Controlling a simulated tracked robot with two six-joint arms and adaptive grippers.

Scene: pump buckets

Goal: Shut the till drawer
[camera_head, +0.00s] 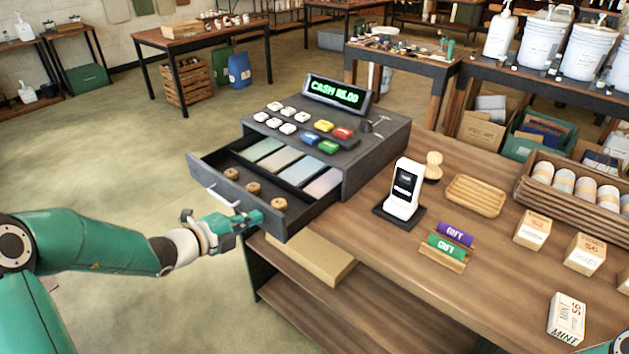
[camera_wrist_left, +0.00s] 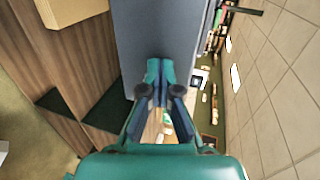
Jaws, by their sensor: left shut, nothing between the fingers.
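The till (camera_head: 358,150) is a dark grey register on the wooden counter, with coloured keys and a green lit display (camera_head: 338,92). Its drawer (camera_head: 290,222) stands open toward the left, with coloured notes and several round coin-like pieces inside. A pale handle (camera_head: 224,197) is on the drawer's front. My left gripper (camera_head: 258,217) is shut and empty, beside the front corner of the drawer; I cannot tell if it touches. In the left wrist view my shut left gripper (camera_wrist_left: 160,75) points at a grey surface, likely the till or drawer (camera_wrist_left: 150,25). My right gripper is not in view.
A white card terminal (camera_head: 405,188) stands right of the till, near a wooden tray (camera_head: 476,195) and purple and green signs (camera_head: 446,246). A cardboard box (camera_head: 305,258) sits on the shelf below the drawer. Open floor (camera_head: 130,150) lies left of the counter.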

